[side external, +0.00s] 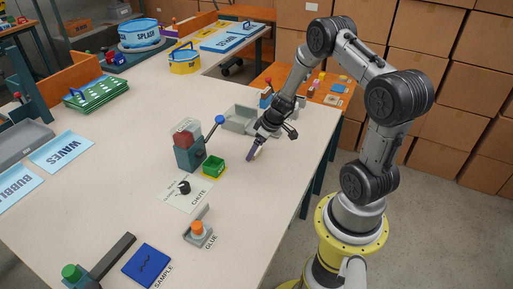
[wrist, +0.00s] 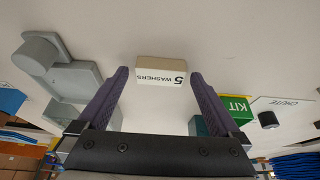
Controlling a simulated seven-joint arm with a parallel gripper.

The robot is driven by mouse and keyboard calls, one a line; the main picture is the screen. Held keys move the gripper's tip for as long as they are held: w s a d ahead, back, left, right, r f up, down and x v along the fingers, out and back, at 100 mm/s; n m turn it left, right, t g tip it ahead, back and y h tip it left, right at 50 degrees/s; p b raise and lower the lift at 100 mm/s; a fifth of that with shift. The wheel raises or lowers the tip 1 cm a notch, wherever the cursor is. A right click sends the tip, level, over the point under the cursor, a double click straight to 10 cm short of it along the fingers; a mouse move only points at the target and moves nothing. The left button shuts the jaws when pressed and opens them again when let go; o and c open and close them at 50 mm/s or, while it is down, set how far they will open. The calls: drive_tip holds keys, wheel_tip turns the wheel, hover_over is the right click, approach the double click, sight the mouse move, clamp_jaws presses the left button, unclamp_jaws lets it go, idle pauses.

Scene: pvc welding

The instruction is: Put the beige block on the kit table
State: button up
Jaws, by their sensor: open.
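The beige block (wrist: 161,71), marked "5 WASHERS", lies on the pale table top in the wrist view. In the side view it is mostly hidden by my gripper (side external: 253,153), which points down at the table. In the wrist view the two purple fingers of my gripper (wrist: 159,75) are spread apart, with the block between or just beyond their tips. A gap shows on each side of the block. A green "KIT" label (wrist: 236,103) shows behind the right finger. Which surface is the kit table I cannot tell for certain.
A small green box (side external: 214,167) on a yellow base stands left of my gripper, beside a grey-green machine (side external: 189,152) with a blue-knobbed lever. A grey tray (side external: 239,120) is just behind my gripper.

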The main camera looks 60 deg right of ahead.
drive_tip(key=v, duration=1.2)
drive_tip(key=s+a+r+n, duration=0.1)
drive_tip(key=s+a+r, duration=0.1)
drive_tip(key=a+r, duration=1.2)
drive_tip(key=s+a+r, duration=0.2)
drive_tip(key=s+a, duration=0.1)
drive_tip(key=s, duration=0.3)
drive_tip(key=s+a+r+m+t, duration=0.1)
drive_tip(key=s+a+r, duration=0.1)
drive_tip(key=s+a, duration=0.2)
drive_tip(key=s, duration=0.3)
drive_tip(key=shift+a+r, duration=0.25)
drive_tip(key=shift+w, duration=0.1)
